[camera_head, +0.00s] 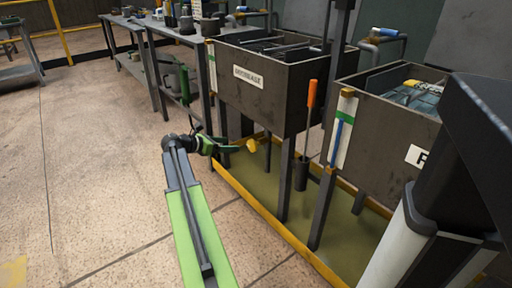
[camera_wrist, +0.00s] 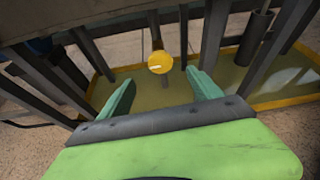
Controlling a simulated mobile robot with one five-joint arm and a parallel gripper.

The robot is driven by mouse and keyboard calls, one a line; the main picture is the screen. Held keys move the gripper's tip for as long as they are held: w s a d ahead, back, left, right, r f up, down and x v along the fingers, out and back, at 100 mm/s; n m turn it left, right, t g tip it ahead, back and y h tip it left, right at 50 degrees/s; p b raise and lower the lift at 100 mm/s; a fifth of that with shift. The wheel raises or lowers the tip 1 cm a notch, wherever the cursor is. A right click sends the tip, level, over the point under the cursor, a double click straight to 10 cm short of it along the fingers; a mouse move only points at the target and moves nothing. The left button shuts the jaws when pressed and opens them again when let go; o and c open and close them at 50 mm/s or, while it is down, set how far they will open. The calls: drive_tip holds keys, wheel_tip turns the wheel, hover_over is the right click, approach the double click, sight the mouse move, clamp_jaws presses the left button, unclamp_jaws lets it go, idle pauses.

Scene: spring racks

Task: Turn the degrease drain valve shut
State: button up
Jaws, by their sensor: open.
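The degrease tank (camera_head: 262,98) is a dark bin with a label on its front that seems to read "DEGREASE". A small yellow drain valve handle (camera_head: 252,145) shows below it. In the wrist view the valve is a round yellow knob (camera_wrist: 160,62) with a short white mark across it. My gripper (camera_head: 232,148) is at the valve's left in the head view. In the wrist view my gripper (camera_wrist: 160,80) is open and empty, with the knob just beyond and between its green fingertips. No contact shows.
A second tank (camera_head: 390,120) stands to the right. Dark legs (camera_head: 287,180) and a yellow-edged drip tray (camera_head: 265,213) lie under the tanks. A workbench (camera_head: 180,36) stands behind. The floor at left is clear.

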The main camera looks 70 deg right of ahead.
sight(257, 145)
drive_tip(key=b+x, duration=0.6)
drive_tip(key=x, duration=1)
drive_tip(key=shift+d+f, duration=0.25)
drive_tip(key=shift+f, duration=0.05)
drive_tip(key=shift+s, duration=0.1)
drive_tip(key=c, duration=1.1)
drive_tip(key=shift+d, duration=0.15)
drive_tip(key=shift+c, duration=0.8)
